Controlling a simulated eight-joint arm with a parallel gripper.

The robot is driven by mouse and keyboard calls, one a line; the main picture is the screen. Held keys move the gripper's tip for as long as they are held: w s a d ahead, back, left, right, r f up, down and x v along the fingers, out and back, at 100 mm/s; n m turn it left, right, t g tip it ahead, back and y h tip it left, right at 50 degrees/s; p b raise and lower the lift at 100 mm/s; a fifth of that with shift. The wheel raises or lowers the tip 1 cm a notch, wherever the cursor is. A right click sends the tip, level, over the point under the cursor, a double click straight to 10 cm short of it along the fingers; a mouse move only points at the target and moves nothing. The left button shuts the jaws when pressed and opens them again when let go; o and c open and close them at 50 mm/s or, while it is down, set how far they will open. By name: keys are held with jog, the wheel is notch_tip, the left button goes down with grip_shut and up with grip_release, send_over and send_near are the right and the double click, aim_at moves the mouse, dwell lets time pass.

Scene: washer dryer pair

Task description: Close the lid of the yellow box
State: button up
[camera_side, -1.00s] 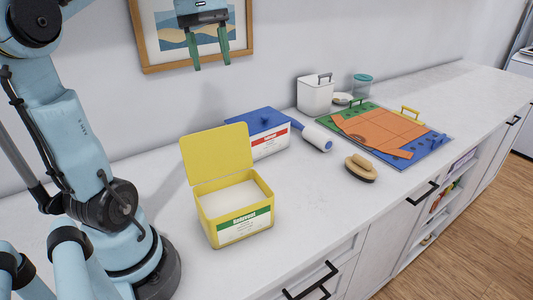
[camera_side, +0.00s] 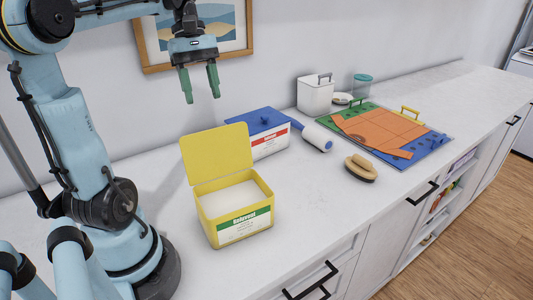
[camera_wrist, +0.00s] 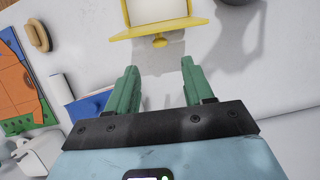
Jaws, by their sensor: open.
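The yellow box (camera_side: 208,222) stands on the white counter, with white contents and a green-and-white label on its front. Its yellow lid (camera_side: 217,155) stands open, raised at the back edge and leaning slightly backward. In the wrist view the lid (camera_wrist: 172,28) shows nearly edge-on with a small yellow knob (camera_wrist: 160,42) on its outer side, and part of the box interior (camera_wrist: 157,11) is visible beyond it. My gripper (camera_side: 201,94) is open and empty, fingers pointing down, in the air above and behind the lid. It also shows in the wrist view (camera_wrist: 163,80).
A white box with a blue lid (camera_side: 259,122) stands close behind and right of the yellow box. A lint roller (camera_side: 316,137), a brush (camera_side: 360,168), a puzzle board (camera_side: 385,135) and a white container (camera_side: 314,95) are further right. The counter's front right is clear.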

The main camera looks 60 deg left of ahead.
aim_at(217, 151)
jog(key=x, duration=0.9)
jog(key=shift+c, duration=0.2)
grip_shut()
